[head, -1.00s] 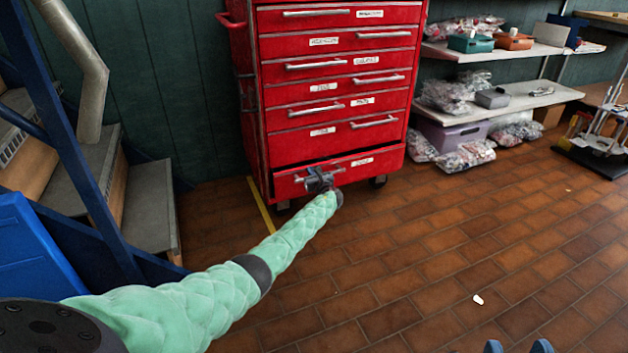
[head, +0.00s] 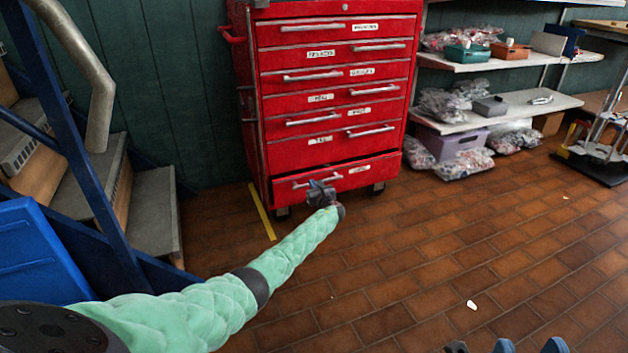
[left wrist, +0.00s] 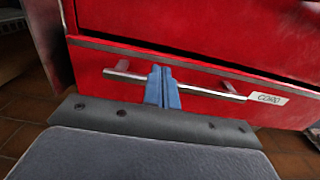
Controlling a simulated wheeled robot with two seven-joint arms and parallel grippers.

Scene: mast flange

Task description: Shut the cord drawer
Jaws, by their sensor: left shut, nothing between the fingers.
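The cord drawer (head: 345,178) is the bottom drawer of the red tool cabinet. A dark gap shows above its front, so it stands a little out. In the left wrist view, the drawer front (left wrist: 215,83) carries a CORD label and a silver bar handle (left wrist: 205,91). My left gripper (head: 319,187) is shut and empty, in front of the handle. Its blue fingers (left wrist: 162,86) overlap the handle's left half; I cannot tell if they touch it. My right gripper (head: 528,346) shows only as blue tips at the bottom edge.
The red cabinet (head: 335,100) stands on casters by the green wall. Metal-topped steps (head: 155,205) and blue rails are at the left. Shelves (head: 510,108) with bags and boxes stand at the right. The brown tiled floor (head: 420,260) before the cabinet is mostly clear.

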